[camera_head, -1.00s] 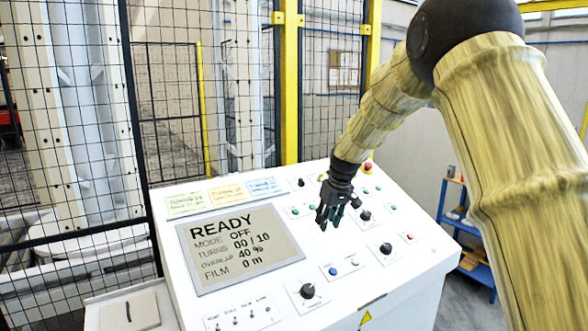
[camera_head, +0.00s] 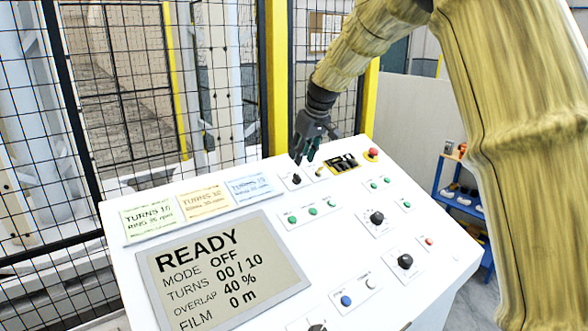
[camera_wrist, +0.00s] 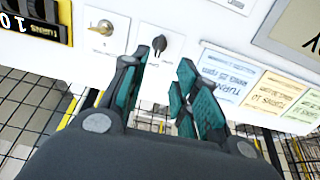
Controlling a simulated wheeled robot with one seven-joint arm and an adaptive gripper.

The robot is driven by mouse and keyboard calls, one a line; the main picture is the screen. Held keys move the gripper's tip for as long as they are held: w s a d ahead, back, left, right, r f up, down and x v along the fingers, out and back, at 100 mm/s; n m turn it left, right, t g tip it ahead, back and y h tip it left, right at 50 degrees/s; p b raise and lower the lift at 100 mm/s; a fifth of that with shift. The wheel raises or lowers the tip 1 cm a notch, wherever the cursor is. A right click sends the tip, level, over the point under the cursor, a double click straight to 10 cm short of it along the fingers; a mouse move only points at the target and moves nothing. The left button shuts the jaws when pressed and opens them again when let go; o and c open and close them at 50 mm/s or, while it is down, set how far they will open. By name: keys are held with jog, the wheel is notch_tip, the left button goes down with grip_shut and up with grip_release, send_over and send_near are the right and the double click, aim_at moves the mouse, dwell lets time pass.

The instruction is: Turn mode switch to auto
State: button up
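The white console's display (camera_head: 224,270) reads READY, MODE OFF, TURNS 00 / 10. A black rotary knob (camera_head: 296,179) sits at the console's upper edge, right of the coloured cards. Its label is too small to read, so I cannot confirm it is the mode switch. My gripper (camera_head: 303,153) is just above and behind this knob. In the wrist view my gripper (camera_wrist: 163,64) is open and empty, with its teal-padded fingers apart. The knob (camera_wrist: 159,44) shows just beyond the fingertips, between them, and seems untouched.
A brass key switch (camera_head: 320,172), a black turns counter (camera_head: 343,163) and a red emergency button (camera_head: 372,154) lie right of the knob. Three paper cards (camera_head: 204,201) lie left. Green buttons (camera_head: 313,211) and other black knobs (camera_head: 377,218) are lower. Mesh fencing stands behind.

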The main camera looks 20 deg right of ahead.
aim_at(296, 173)
jog(key=p+x, duration=0.1)
jog(key=x, duration=0.3)
jog(key=w+p+x, duration=0.1)
jog(key=x, duration=0.3)
jog(key=shift+w+d, duration=0.2)
jog(key=shift+s+r, duration=0.2)
jog(key=shift+s, duration=0.3)
jog(key=shift+s+r, duration=0.15)
jog(key=shift+s, duration=0.35)
jog(key=shift+w+f, duration=0.6)
jog(key=shift+w, duration=0.15)
jog(key=c, duration=0.4)
jog(key=shift+a, duration=0.1)
grip_shut()
jog(key=shift+s+r, duration=0.1)
jog(key=shift+r, duration=0.1)
